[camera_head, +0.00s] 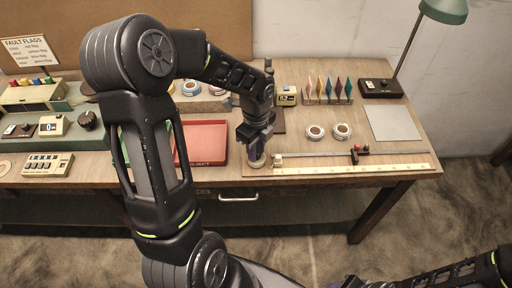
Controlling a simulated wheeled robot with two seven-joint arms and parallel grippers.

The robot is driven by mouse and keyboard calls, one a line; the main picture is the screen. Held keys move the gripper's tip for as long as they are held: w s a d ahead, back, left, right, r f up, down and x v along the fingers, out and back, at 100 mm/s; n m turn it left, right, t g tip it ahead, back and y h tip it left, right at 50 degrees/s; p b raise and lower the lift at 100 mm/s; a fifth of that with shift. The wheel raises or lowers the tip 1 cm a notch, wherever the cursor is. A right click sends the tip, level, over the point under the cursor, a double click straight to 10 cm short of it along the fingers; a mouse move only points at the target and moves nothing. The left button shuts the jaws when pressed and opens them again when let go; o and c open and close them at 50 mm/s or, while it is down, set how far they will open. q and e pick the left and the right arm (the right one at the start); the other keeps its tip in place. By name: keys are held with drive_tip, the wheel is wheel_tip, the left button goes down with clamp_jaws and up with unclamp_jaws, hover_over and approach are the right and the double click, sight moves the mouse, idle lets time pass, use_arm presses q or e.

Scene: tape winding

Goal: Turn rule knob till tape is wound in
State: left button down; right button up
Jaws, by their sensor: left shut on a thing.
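The rule (355,168) is a long pale strip with markings, lying along the front right of the wooden table. My left gripper (256,160) points down at the rule's left end and is shut on the knob (256,163), a small pale round piece mostly hidden by the fingers. How much tape is out cannot be told. My right arm shows at the bottom right corner, but its gripper is out of view.
A red tray (203,143) stands left of my left gripper. Two tape rolls (315,132) lie behind the rail. Several coloured flags (328,88) stand at the back, beside a green lamp (444,11). A paper sheet (393,123) lies at the right. Control boxes (48,167) fill the left.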

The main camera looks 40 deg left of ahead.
use_arm(q)
drive_tip(key=shift+w+m, duration=0.1)
drive_tip(key=shift+m, duration=0.3)
drive_tip(key=c, duration=1.2)
unclamp_jaws()
drive_tip(key=shift+r+b, duration=0.35)
drive_tip(key=shift+r, duration=3.6)
drive_tip(key=shift+f, duration=0.1)
